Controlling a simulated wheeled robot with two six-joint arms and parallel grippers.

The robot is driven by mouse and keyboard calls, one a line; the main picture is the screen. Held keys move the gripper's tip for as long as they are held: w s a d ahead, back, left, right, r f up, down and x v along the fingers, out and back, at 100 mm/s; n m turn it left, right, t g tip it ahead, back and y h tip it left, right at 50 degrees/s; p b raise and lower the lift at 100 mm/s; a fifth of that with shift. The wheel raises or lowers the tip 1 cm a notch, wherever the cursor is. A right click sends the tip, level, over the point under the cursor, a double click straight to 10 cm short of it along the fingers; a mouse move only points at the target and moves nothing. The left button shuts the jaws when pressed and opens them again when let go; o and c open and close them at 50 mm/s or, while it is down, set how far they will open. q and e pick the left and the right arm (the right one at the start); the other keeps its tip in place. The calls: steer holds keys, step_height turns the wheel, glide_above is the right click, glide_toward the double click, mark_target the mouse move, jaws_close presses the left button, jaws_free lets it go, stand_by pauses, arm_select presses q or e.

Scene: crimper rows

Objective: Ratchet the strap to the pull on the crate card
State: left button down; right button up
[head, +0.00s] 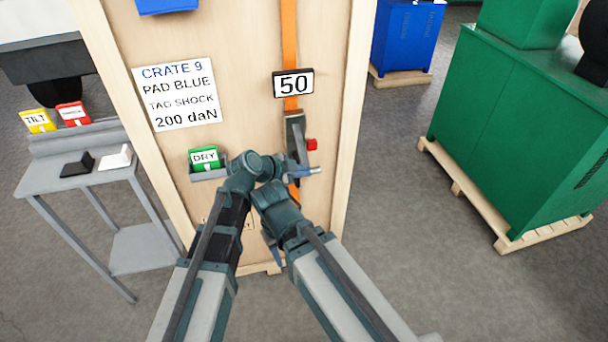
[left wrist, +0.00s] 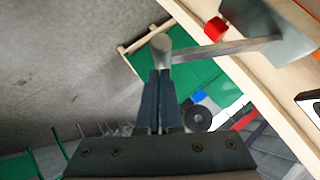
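The crate (head: 240,45) stands upright with an orange strap (head: 289,40) down its front. The card (head: 177,94) reads CRATE 9, PAD BLUE, TAG SHOCK, 200 daN. The strap's readout (head: 293,84) shows 50. Below it is the grey ratchet (head: 296,135), with a red part (head: 312,144) beside it. My left gripper (head: 303,172) is at the ratchet handle; in the left wrist view its fingers (left wrist: 166,75) are close together on the rounded end of the handle (left wrist: 215,48). My right gripper (head: 271,247) is low before the crate, mostly hidden by its arm.
A green DRY tag (head: 205,157) sits in a holder on the crate. The left side table (head: 70,185) has a yellow TILT tag (head: 38,121), a red tag (head: 74,113), and black and white blocks. Green machinery (head: 520,130) stands on a pallet at right, with open floor between.

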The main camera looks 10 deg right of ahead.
arm_select(q)
steer(key=shift+w+f+b, duration=0.3)
steer(key=shift+f+b, duration=0.25)
steer(key=shift+f, duration=0.2)
steer(key=shift+w+f+b, duration=0.3)
steer(key=shift+f+b, duration=0.3)
steer(key=shift+f, duration=0.1)
steer(key=shift+w+f+b, duration=0.3)
steer(key=shift+f+b, duration=0.25)
steer(key=shift+f, duration=0.2)
steer(key=shift+a+f, duration=0.1)
arm_select(e)
step_height(320, 180, down, 4)
steer(key=shift+s+f, duration=0.1)
steer(key=shift+f, duration=0.15)
arm_select(q)
steer(key=shift+a, duration=0.1)
steer(key=shift+s+a+r, duration=0.15)
steer(key=shift+r, duration=0.1)
steer(key=p+v, duration=0.8)
steer(key=v, duration=0.5)
arm_select(e)
step_height(320, 180, up, 8)
steer(key=shift+r, duration=0.15)
steer(key=shift+c, duration=0.2)
